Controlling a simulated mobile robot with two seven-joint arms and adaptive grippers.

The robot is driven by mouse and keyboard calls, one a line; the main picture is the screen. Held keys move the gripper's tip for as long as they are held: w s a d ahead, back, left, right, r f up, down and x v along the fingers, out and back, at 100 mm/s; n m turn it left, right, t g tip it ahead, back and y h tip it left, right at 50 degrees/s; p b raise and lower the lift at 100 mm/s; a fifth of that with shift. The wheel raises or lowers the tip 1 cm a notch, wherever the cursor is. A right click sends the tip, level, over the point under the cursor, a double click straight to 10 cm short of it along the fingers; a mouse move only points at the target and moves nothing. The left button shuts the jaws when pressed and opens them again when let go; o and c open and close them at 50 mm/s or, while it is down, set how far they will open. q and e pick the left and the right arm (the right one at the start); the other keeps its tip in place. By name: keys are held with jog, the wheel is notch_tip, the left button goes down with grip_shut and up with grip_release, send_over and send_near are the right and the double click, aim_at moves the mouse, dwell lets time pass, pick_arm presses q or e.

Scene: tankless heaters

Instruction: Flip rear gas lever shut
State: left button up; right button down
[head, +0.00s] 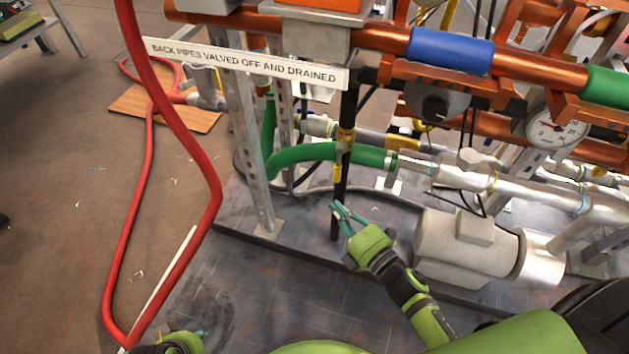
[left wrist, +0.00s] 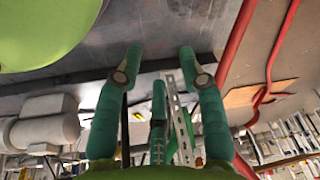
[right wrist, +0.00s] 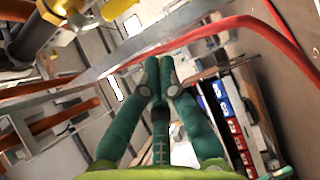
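A yellow fitting (right wrist: 62,10) shows at the upper left in the right wrist view. My right gripper (head: 337,209) is in front of the rack, low beside the black pipe. Its teal fingertips come together in the right wrist view (right wrist: 158,62), with nothing seen between them. My left gripper (left wrist: 160,54) has its fingers spread and empty; only a bit of it (head: 202,333) shows at the bottom left in the head view.
A red hose (head: 210,160) loops down the left side. A green hose (head: 310,153), a grey pump (head: 455,245) and copper pipes (head: 375,35) crowd the rack. A sign (head: 245,64) reads "BACK PIPES VALVED OFF AND DRAINED". Grey floor in front is open.

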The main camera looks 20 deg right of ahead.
aim_at(339, 164)
pick_arm(q)
jog(key=shift+s, duration=0.1)
pick_arm(e)
jog(key=shift+s, duration=0.15)
jog(key=b+x, duration=0.1)
jog(key=x, duration=0.9)
pick_arm(q)
jog(key=shift+w+v, duration=0.2)
jog(key=shift+v, duration=0.7)
jog(key=shift+w+v, duration=0.2)
jog(key=shift+v, duration=0.65)
pick_arm(e)
jog(key=shift+s+d, duration=0.2)
jog(key=shift+d, duration=0.45)
jog(key=shift+s+d, duration=0.2)
jog(key=shift+d, duration=0.5)
jog(key=shift+s+d, duration=0.2)
jog(key=shift+d, duration=0.45)
pick_arm(q)
jog(key=shift+r, duration=0.2)
